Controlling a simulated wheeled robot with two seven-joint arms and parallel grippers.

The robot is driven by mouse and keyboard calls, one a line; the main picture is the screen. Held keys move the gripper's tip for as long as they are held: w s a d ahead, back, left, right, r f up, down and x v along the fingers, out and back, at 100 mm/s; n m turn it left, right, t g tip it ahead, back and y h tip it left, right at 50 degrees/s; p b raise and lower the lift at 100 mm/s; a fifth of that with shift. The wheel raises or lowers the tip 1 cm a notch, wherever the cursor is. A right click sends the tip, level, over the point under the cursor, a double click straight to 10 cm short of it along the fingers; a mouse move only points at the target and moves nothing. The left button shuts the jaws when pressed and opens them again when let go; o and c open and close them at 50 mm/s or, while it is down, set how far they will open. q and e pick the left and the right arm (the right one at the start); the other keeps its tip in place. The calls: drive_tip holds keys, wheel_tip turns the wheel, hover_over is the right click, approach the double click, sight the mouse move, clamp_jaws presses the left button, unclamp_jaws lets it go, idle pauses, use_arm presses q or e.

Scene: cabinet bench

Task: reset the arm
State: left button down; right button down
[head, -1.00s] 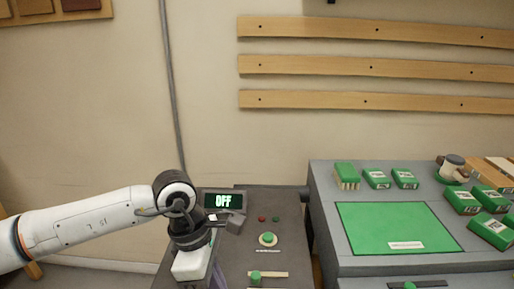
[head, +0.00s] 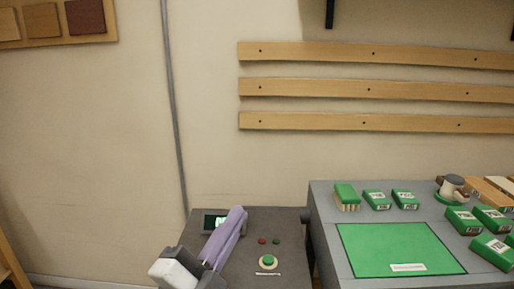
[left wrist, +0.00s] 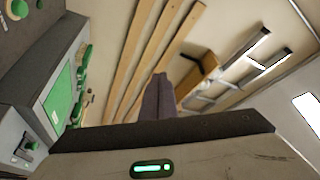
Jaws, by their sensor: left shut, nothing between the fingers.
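My left gripper (head: 236,213) is at the lower middle of the head view, above the dark grey bench on the left. Its purple-grey fingers are together, with nothing between them, and point up and to the right in the picture. They cover part of the small display (head: 209,222), so its text is not readable. In the left wrist view the shut fingers (left wrist: 160,78) point up the picture, with the wooden wall strips beyond. My right gripper is in no view.
The dark bench (head: 292,225) holds a green button (head: 268,261) and small red and green lamps. Right of it, the grey bench (head: 325,205) bears a green mat (head: 395,248), several green boxes (head: 375,199) and a cup (head: 452,186).

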use_arm(q)
drive_tip(key=s+a+f+n+g+y, duration=0.45)
drive_tip(key=a+f, duration=0.25)
drive_tip(key=f, duration=0.3)
drive_tip(key=s+a+f+n+g+y, duration=0.3)
drive_tip(key=a+f+n, duration=0.35)
drive_tip(key=f, duration=0.45)
drive_tip(key=s+a+f+n+g, duration=0.2)
drive_tip(key=s+f+g, duration=0.25)
drive_tip(key=s, duration=0.45)
drive_tip(key=s+a+f+n+g, duration=0.2)
drive_tip(key=s+f+g, duration=0.3)
drive_tip(key=s, duration=0.5)
drive_tip(key=w+d+f+t+h, duration=0.1)
drive_tip(key=w+d+f+t, duration=0.1)
drive_tip(key=f, duration=0.4)
drive_tip(key=w+d+f+t, duration=0.2)
drive_tip(key=f+t, duration=0.2)
drive_tip(key=f, duration=0.3)
drive_tip(key=shift+w+d+f+m+h, duration=0.25)
drive_tip(key=shift+w+d+m+h, duration=0.05)
drive_tip(key=shift+d+h, duration=0.1)
